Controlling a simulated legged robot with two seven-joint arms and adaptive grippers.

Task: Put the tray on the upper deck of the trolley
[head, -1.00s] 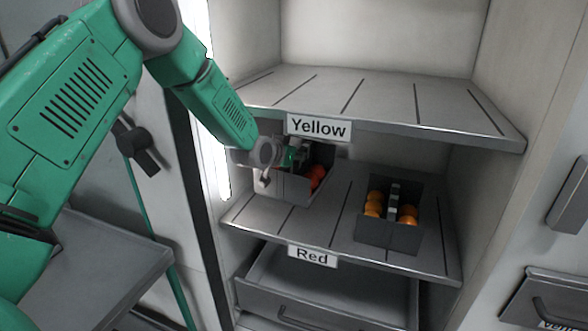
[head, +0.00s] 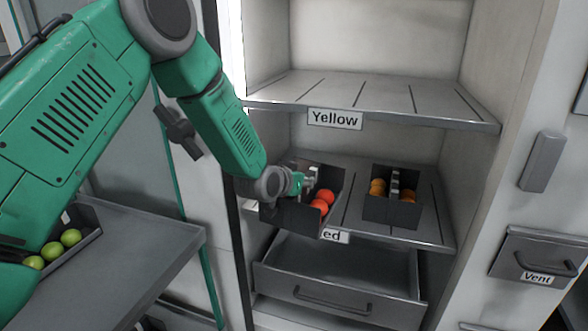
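A dark grey tray (head: 292,216) with red tomatoes (head: 323,200) is at the front left of the shelf labelled Red, slightly tilted, its front overhanging the shelf edge and covering part of the label. My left gripper (head: 303,183) is shut on the tray's raised middle handle; its fingers are small and partly hidden by my wrist. The trolley's grey upper deck (head: 160,240) is at the lower left and carries a tray of green tomatoes (head: 70,238) at its far left, partly behind my arm. My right gripper is not in view.
A second dark tray (head: 392,212) with orange tomatoes stands to the right on the same shelf. The shelf labelled Yellow (head: 380,95) above is empty. An open drawer (head: 345,285) juts out below. The right part of the trolley's upper deck is clear.

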